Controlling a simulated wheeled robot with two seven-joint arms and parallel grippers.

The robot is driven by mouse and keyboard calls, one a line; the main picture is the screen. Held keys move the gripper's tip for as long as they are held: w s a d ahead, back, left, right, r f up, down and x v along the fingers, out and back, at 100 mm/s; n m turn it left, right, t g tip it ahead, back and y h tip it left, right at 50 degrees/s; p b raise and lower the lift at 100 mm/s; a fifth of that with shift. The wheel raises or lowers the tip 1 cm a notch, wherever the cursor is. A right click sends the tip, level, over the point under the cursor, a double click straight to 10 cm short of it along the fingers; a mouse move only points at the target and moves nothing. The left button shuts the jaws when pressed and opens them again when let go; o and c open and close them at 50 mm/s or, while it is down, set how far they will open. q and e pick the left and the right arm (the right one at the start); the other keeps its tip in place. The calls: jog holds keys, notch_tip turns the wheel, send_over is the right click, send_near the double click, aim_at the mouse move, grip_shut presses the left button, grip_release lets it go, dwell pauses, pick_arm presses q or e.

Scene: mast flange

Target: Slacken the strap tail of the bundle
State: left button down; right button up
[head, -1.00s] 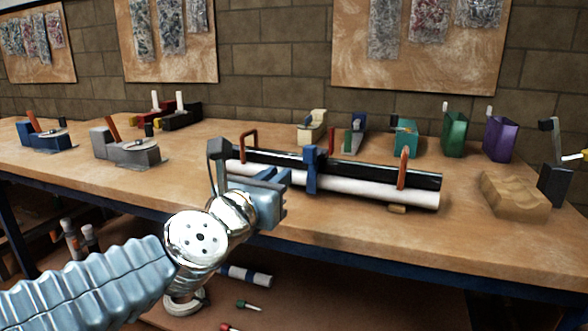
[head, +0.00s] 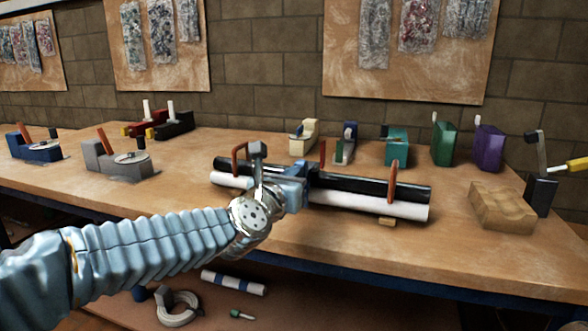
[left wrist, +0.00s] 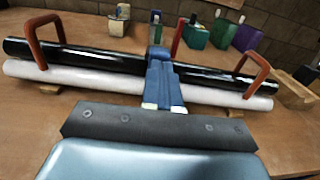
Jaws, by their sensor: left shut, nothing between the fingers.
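The bundle is a black tube (head: 350,184) lying along a white tube (head: 380,206) on the workbench. A blue strap (left wrist: 157,53) wraps its middle. The strap's tail cannot be told apart from my fingers. My left gripper (head: 302,171) reaches in from the left at the front of the bundle and hides most of the strap in the head view. In the left wrist view its two blue fingers (left wrist: 160,72) are together, empty, and point at the strap. Whether they touch it is unclear. My right gripper is in neither view.
Red-orange hoops (head: 393,182) stand along the bundle, and a small wooden block (head: 387,221) is under its right part. A wooden block (head: 502,208) and a dark holder (head: 540,195) stand at right. Coloured holders (head: 445,140) line the back. The bench front is clear.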

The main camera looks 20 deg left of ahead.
pick_arm(q)
jog(key=shift+w, duration=0.25)
jog(key=shift+w+d, duration=0.15)
jog(key=shift+w, duration=1.35)
jog(key=shift+f, duration=0.1)
